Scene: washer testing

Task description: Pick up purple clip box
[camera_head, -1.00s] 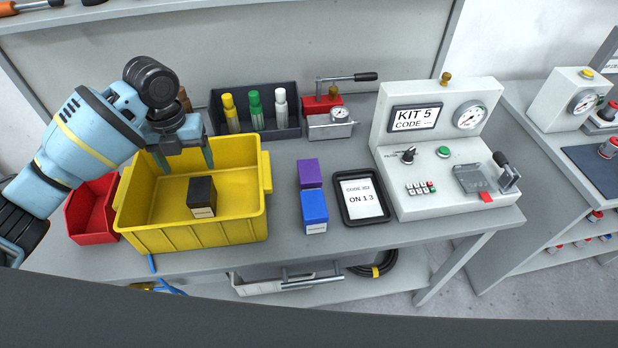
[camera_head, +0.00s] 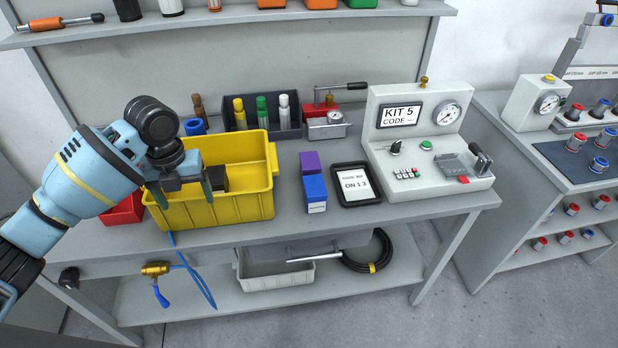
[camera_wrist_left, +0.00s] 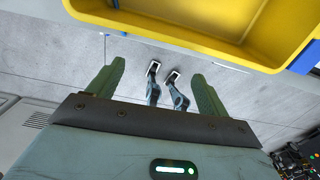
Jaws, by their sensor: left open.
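The purple clip box (camera_head: 310,161) stands on the workbench, right of the yellow bin and directly behind a blue box (camera_head: 315,193). My left gripper (camera_head: 183,194) is open and empty, in front of the left part of the yellow bin (camera_head: 245,205), well to the left of the purple box. In the left wrist view, the open green fingers (camera_wrist_left: 157,85) have nothing between them. The yellow bin's rim (camera_wrist_left: 185,35) fills the top of that view, and the purple box does not show there. My right gripper is in neither view.
A black box (camera_head: 215,179) sits inside the yellow bin. A red bin (camera_head: 123,210) is partly behind my left arm. A dark tray of bottles (camera_head: 262,117) stands behind.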

